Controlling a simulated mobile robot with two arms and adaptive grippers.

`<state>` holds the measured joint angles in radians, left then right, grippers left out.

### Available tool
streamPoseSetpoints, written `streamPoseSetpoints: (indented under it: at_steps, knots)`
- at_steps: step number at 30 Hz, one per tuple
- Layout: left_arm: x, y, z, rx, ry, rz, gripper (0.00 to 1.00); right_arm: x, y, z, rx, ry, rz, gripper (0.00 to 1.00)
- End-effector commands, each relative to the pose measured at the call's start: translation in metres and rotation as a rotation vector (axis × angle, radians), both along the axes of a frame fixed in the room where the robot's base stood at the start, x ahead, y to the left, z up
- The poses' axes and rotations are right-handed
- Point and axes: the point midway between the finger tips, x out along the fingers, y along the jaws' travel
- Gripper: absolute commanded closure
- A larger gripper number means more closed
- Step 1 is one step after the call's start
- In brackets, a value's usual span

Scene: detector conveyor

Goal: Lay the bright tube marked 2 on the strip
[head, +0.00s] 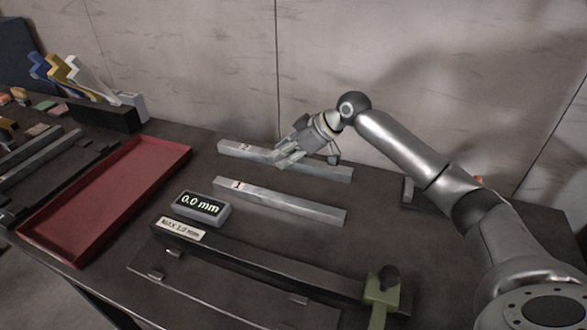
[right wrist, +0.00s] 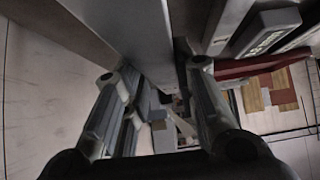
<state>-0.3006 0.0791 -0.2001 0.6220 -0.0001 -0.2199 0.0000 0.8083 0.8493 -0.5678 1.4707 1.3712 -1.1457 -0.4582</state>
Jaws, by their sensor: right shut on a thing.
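Two bright square tubes lie roughly parallel on the dark bench. The rear tube (head: 340,174) has a small mark near its left end, too small to read. The front tube (head: 290,203) has a mark that looks like 1. In the right wrist view a long grey tube (right wrist: 150,40) runs between the fingers (right wrist: 160,105). A thin dark strip (head: 225,290) with small metal pads lies at the front. My left gripper is out of view.
A display (head: 201,207) reads 0.0 mm. A dark bar (head: 270,268) labelled MAX 1.0 mm has a green clamp (head: 381,290) at its right end. A red tray (head: 180,158) is at left. A wall stands close behind the tubes. The bench right of the front tube looks clear.

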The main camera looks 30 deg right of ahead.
Motion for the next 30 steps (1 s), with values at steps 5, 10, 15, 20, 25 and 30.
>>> streamPoseSetpoints:
  at_steps: [5,10,15,20,25,30]
  knots:
    - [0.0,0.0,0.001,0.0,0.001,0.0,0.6,-0.002,-0.013,-0.012,0.004,-0.007,-0.002,1.0]
    - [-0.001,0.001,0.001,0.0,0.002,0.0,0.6,-0.004,-0.019,-0.019,0.003,-0.007,-0.003,1.0]
    - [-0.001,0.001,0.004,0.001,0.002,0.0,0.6,-0.005,-0.023,-0.041,0.003,-0.005,-0.003,1.0]
    - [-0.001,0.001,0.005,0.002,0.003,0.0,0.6,-0.005,-0.022,-0.054,0.003,-0.008,-0.002,1.0]
    - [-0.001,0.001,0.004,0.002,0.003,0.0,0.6,-0.006,-0.022,-0.057,0.0,-0.002,-0.001,0.72]
    - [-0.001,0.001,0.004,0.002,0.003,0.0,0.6,-0.006,-0.022,-0.057,0.0,-0.002,-0.001,0.52]
